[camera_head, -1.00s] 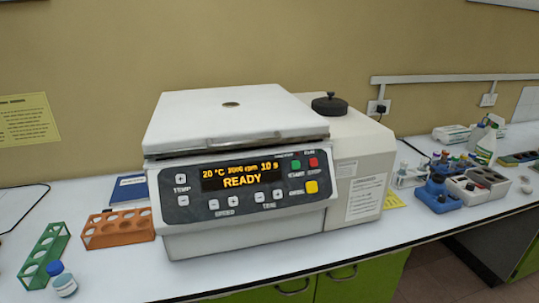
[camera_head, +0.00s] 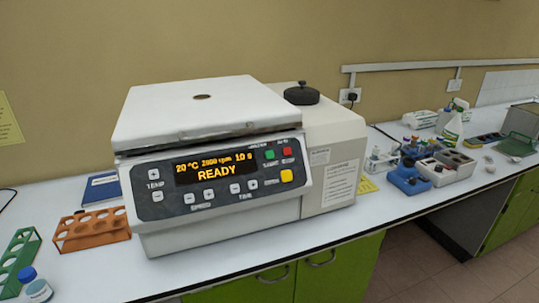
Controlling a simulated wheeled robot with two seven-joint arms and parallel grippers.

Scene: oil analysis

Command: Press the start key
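The centrifuge (camera_head: 205,228) stands on the white bench with its white lid (camera_head: 175,110) shut. Its dark front panel has a display (camera_head: 215,168) with orange text: 20 °C, what looks like 2000 rpm, 10 s and READY. The green start key (camera_head: 269,154) is at the panel's upper right, beside the red stop key (camera_head: 287,152). A yellow key (camera_head: 286,176) sits below them. Neither of my grippers shows in the head view.
An orange rack (camera_head: 92,232), a green rack (camera_head: 18,262) and a blue-capped bottle (camera_head: 36,286) stand left of the centrifuge. Blue and white holders (camera_head: 445,172) and a spray bottle (camera_head: 453,122) stand to the right. The bench strip before the centrifuge is clear.

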